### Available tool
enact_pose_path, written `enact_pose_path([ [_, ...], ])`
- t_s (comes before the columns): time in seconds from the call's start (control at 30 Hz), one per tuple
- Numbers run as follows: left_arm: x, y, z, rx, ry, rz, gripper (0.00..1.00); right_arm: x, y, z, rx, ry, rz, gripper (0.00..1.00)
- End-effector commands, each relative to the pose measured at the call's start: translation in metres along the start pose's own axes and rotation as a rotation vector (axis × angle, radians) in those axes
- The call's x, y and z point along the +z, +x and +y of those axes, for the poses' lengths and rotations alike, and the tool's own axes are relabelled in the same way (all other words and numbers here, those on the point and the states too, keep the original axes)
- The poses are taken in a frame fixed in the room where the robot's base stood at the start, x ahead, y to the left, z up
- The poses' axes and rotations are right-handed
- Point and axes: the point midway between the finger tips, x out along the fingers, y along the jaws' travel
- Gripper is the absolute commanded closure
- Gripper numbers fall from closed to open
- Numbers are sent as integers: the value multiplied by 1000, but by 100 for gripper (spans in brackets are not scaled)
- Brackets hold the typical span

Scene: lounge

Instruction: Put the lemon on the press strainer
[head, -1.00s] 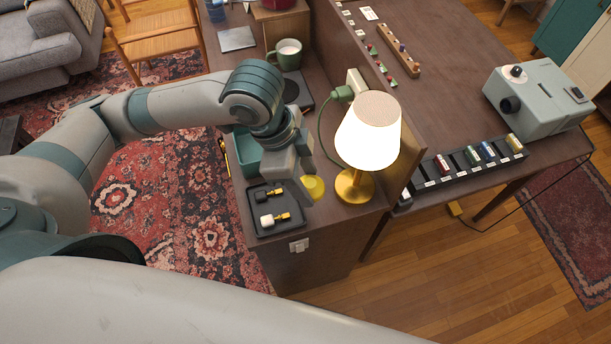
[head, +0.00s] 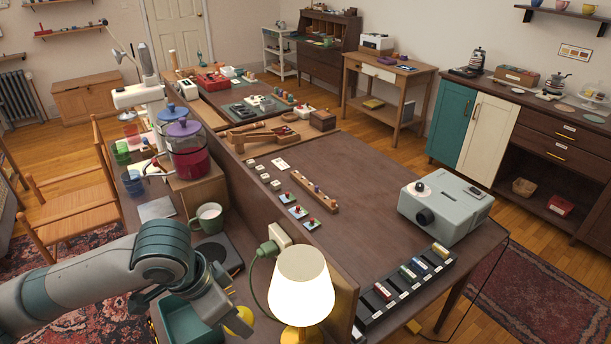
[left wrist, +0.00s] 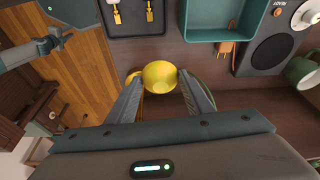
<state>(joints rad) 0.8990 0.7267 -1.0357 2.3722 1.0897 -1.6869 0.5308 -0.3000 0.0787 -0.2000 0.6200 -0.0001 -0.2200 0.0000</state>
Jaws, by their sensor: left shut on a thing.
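The lemon (head: 240,321) shows as a yellow rounded piece low in the head view, left of the lamp. In the left wrist view the lemon (left wrist: 160,76) looks like a cut half, with a flat paler face, between the fingertips. My left gripper (left wrist: 160,82) is shut on it, over the brown desk top. In the head view the arm partly covers the lemon. I cannot pick out the press strainer with certainty.
A lit lamp (head: 301,285) stands close right of the gripper. A teal tray (head: 188,322) lies to its left, a green mug (head: 207,217) behind. Jars with blue and purple lids (head: 187,147) stand farther back. A grey projector-like box (head: 446,205) sits on the right desk.

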Motion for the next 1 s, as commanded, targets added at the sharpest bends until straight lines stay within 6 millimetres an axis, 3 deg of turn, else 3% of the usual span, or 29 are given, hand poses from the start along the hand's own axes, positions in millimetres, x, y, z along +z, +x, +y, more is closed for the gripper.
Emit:
enact_pose_path([
  [0.2,-14,-18,-55,-120,-371,3,79,1,6,0,0,0,0,69],
  [0.43,-22,-38,-96,-216,-691,2,79,1,10,0,0,0,0,69],
  [0.63,-25,-47,-112,-256,-824,1,79,1,12,0,0,0,0,69],
  [1.0,-25,-48,-114,-261,-842,-1,79,1,11,1,1,0,0,69],
])
